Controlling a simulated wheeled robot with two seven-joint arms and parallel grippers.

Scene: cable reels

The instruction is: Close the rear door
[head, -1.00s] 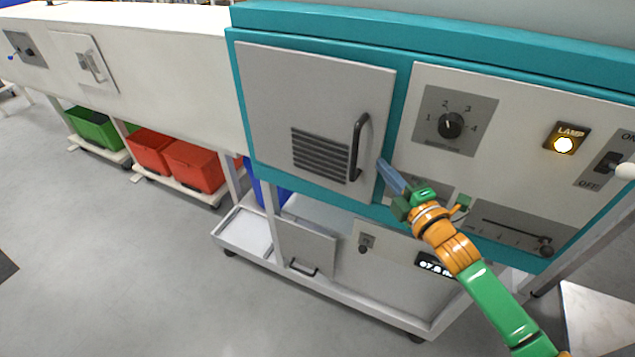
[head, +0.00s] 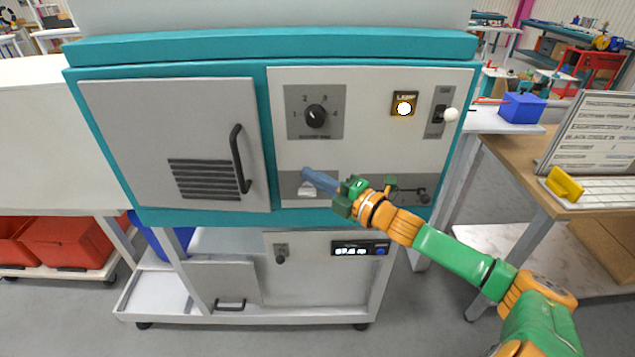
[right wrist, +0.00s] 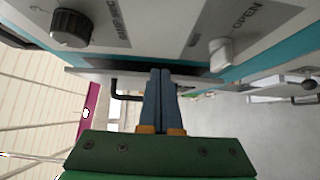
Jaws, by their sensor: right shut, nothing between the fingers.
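A pale grey door (head: 170,130) with a black bar handle (head: 239,160) and dark slots is on the left half of the teal machine (head: 270,48). In the right wrist view its edge (right wrist: 85,75) stands a little out from the front, with a dark gap behind, so it looks slightly ajar. The handle shows there too (right wrist: 126,92). I cannot tell if this is the rear door. My right gripper (head: 308,175) is shut and empty, right of the handle and apart from it, before the lower control panel. The right wrist view shows its fingers (right wrist: 161,80) together. My left gripper is out of view.
A numbered dial (head: 316,116), lit lamp (head: 404,108) and switch (head: 450,115) are on the right panel. A white lever marked OPEN (right wrist: 220,52) is close to my fingers. A smaller door (head: 222,283) is below. A wooden bench (head: 520,165) stands right.

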